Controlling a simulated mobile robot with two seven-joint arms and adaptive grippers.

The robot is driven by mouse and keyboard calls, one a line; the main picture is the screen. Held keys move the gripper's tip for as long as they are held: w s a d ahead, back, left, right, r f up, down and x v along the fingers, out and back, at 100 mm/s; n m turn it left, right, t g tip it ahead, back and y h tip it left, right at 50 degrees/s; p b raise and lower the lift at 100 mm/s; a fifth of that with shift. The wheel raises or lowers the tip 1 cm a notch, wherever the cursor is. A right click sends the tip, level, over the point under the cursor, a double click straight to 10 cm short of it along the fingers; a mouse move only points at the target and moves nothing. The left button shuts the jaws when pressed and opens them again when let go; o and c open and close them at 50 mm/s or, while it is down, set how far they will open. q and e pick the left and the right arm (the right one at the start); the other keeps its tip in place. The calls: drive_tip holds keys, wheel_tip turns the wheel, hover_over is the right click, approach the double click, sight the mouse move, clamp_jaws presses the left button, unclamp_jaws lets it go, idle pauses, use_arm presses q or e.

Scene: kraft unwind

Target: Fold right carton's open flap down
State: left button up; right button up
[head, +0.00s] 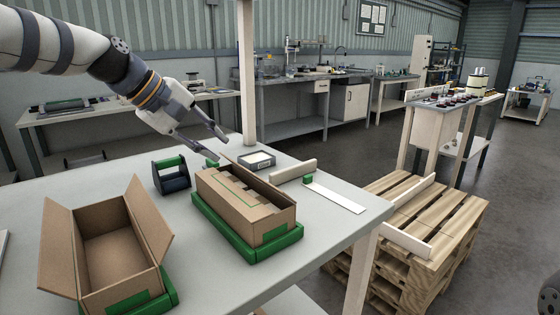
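The right carton (277,226) is brown cardboard and sits in a green tray (233,237) on the table. Its far-right long flap (262,183) stands up. A brown panel with a green outline (232,196) covers the near-left part of its top. My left gripper (219,148) is above the table near the carton's back end, fingers apart and empty. Its fingertips are close to the flap's back corner; I cannot tell if they touch. The left carton (112,240) stands open with side flaps spread outward.
A small grey tray (257,160), a pale block (295,171) and a white strip with a green end (335,197) lie to the right. A post (247,75) rises at the table's back edge. Wooden pallets (440,215) stand beyond the right edge.

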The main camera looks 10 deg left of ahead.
sight(247, 170)
use_arm(q)
drive_tip(key=x, duration=0.3)
drive_tip(key=b+x, duration=0.1)
drive_tip(key=x, duration=0.3)
drive_tip(key=b+x, duration=0.1)
drive_tip(key=x, duration=0.3)
drive_tip(key=shift+s+d, duration=0.25)
drive_tip(key=shift+s, duration=0.05)
drive_tip(key=shift+w+d, duration=0.1)
use_arm(e)
drive_tip(key=shift+g, duration=0.5)
drive_tip(key=s+f, duration=0.2)
drive_tip(key=s, duration=0.1)
drive_tip(key=shift+s+d+f, duration=0.1)
drive_tip(key=shift+d+f, duration=0.1)
use_arm(q)
clamp_jaws()
